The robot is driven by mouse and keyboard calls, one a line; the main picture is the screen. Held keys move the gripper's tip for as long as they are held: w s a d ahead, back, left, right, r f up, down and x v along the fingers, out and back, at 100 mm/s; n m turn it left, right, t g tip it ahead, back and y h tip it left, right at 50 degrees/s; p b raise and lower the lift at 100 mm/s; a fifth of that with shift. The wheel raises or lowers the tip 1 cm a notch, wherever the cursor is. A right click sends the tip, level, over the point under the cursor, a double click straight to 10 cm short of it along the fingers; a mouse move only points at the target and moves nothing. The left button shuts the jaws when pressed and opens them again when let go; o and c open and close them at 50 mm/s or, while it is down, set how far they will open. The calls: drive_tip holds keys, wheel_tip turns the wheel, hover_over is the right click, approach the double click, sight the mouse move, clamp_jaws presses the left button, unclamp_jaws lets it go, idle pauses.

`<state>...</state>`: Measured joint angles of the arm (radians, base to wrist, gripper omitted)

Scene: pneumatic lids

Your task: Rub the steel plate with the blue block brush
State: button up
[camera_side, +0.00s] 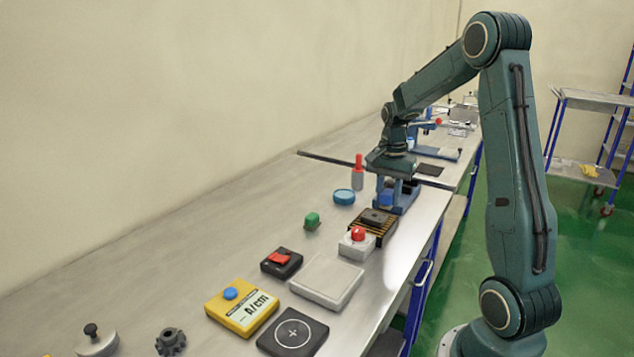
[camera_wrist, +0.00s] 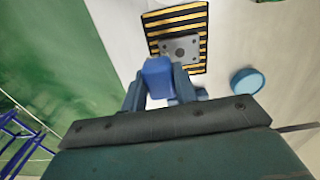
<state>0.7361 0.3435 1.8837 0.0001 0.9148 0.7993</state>
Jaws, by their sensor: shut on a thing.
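My gripper (camera_side: 397,192) is shut on the blue block brush (camera_wrist: 158,78). In the wrist view, the fingers flank the block on both sides. In the side view, the brush (camera_side: 386,198) shows low between the fingers. The steel plate (camera_wrist: 180,48) is a small grey plate with dark holes on a black and yellow striped mat (camera_wrist: 202,18). It also shows in the side view (camera_side: 376,216), just in front of my gripper. The brush lies beside the plate's near edge in the wrist view; whether it touches the plate or the table cannot be told.
A white box with a red button (camera_side: 357,241) stands close in front of the mat. A blue round lid (camera_side: 344,197) and a red-topped bottle (camera_side: 358,175) stand to the left. The table's right edge is close.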

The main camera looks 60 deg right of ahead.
drive_tip(key=shift+r, duration=2.25)
